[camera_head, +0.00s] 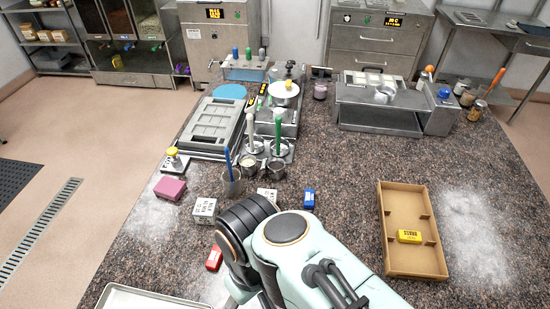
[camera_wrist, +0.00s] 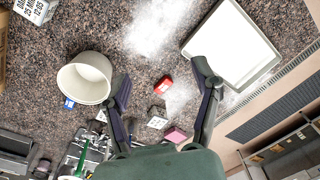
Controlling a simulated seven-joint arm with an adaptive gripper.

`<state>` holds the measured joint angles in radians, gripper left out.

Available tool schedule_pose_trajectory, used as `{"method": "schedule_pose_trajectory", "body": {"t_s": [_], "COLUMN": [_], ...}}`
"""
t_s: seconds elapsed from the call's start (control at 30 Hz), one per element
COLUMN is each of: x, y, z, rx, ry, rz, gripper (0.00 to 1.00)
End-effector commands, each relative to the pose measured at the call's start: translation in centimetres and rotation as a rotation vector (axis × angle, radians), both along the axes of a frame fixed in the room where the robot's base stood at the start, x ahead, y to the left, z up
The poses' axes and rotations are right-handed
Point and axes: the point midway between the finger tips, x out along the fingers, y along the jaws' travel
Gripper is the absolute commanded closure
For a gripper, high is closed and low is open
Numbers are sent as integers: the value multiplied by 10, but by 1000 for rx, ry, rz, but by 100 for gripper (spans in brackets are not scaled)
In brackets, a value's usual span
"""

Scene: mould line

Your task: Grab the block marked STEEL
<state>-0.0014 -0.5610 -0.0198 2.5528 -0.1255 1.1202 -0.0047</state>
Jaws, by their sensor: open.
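I cannot read STEEL on any block. A red block (camera_head: 214,258) lies on the speckled counter beside my arm; the wrist view shows it (camera_wrist: 163,85) between and beyond my fingers. A blue block (camera_head: 309,198) lies to the right of the white cubes; in the wrist view the blue block (camera_wrist: 69,103) is partly hidden by a cream bowl (camera_wrist: 90,78). A yellow block (camera_head: 409,236) with dark lettering lies in a cardboard tray (camera_head: 387,260). My gripper (camera_wrist: 160,76) is open and empty above the counter. My arm hides it in the head view.
White marked cubes (camera_head: 204,210) and a pink block (camera_head: 170,188) stand nearby. A pale metal tray (camera_head: 140,297) lies at the front left. Cups, a mould plate (camera_head: 208,122) and machines fill the back. The counter between blue block and cardboard tray is clear.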

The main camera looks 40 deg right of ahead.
Motion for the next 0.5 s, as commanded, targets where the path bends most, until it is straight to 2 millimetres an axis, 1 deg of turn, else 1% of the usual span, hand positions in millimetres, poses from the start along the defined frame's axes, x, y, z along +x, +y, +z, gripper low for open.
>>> {"method": "schedule_pose_trajectory", "body": {"t_s": [0.07, 0.1, 0.17, 0.2, 0.27, 0.3, 0.37, 0.4, 0.47, 0.5], "x": [24, 39, 68, 91, 124, 145, 177, 197, 227, 244], "y": [-3, -4, -8, -13, -25, -36, -54, -69, -97, -119], "z": [18, 30, 47, 57, 67, 70, 72, 70, 61, 51], "rx": [-8, -13, -24, -33, -48, -58, -74, -84, -98, -107], "ry": [-97, -145, -205, -237, -268, -282, -297, -301, -300, -292], "rz": [-15, -22, -44, -70, -121, -156, -213, -254, -321, -370], "gripper": [37, 37, 37, 37, 37, 37, 37, 37, 37, 37]}}
